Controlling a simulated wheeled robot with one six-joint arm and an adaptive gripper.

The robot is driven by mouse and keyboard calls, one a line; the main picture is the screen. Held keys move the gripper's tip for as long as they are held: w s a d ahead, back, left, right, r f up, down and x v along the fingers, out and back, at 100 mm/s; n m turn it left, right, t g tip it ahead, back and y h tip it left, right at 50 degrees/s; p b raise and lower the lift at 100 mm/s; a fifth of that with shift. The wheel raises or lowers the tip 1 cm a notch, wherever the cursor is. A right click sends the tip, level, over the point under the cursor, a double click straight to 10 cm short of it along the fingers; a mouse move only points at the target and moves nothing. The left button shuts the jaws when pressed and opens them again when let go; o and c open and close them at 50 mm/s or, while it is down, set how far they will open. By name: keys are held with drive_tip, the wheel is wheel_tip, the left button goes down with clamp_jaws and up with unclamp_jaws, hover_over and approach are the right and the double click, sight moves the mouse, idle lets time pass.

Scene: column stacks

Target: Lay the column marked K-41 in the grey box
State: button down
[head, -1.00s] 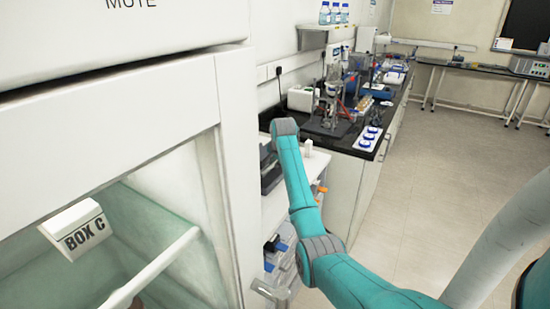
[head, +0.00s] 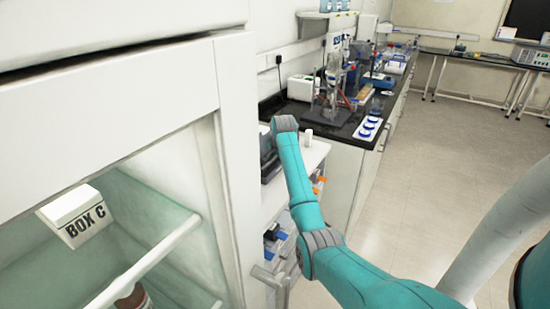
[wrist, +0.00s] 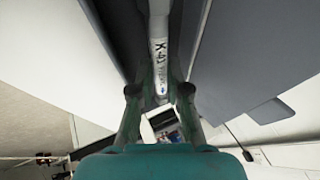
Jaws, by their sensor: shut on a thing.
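In the wrist view, a slim white column marked K-41 (wrist: 160,52) lies between the fingers of my gripper (wrist: 159,82), which is shut on it. The column runs away from the wrist, and its far end is cut off at the top of the picture. In the head view my teal arm reaches towards the white side unit, and my gripper is hidden there. A dark grey box-like thing (head: 268,152) shows beside the arm's end, partly hidden; I cannot tell whether it is the grey box.
A small white container (head: 308,136) stands on the side unit. The black bench (head: 340,125) beyond is crowded. The floor (head: 425,170) to the right is clear.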

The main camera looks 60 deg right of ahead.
drive_tip(key=shift+f, duration=0.4)
drive_tip(key=c, duration=1.1)
unclamp_jaws()
drive_tip(key=shift+o, duration=0.2)
drive_tip(key=shift+f, duration=0.1)
drive_tip(key=shift+s, duration=0.1)
drive_tip(key=v, duration=1.2)
